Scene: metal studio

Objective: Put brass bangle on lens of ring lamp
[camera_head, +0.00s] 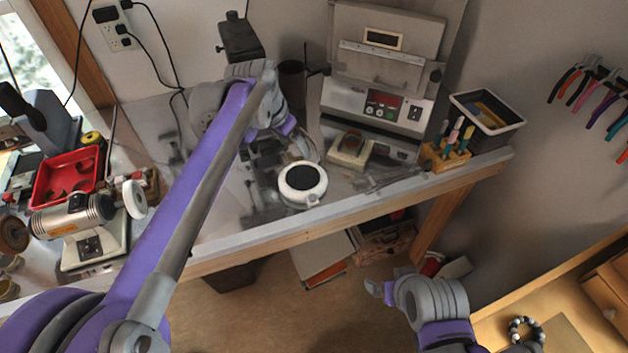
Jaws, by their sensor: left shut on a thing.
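The ring lamp (302,197) is a white round ring with a dark lens (301,178), lying near the front edge of the metal workbench. My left gripper (302,145) is just behind and above the lamp, fingers pointing down toward it. It is shut on a thin curved piece, which looks like the brass bangle (309,152); the fingers hide part of it and it is small. The bangle appears apart from the lens, though the height gap is hard to judge. My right gripper (378,290) hangs in front of the bench, away from the lamp; its jaw opening is unclear.
A machine with a red display (380,105) stands behind right, with a small device (351,148), a wooden tool holder (446,155) and a black bin (487,115). A polishing motor (72,215) and red tray (68,175) are left. A beaded bracelet (525,328) lies lower right.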

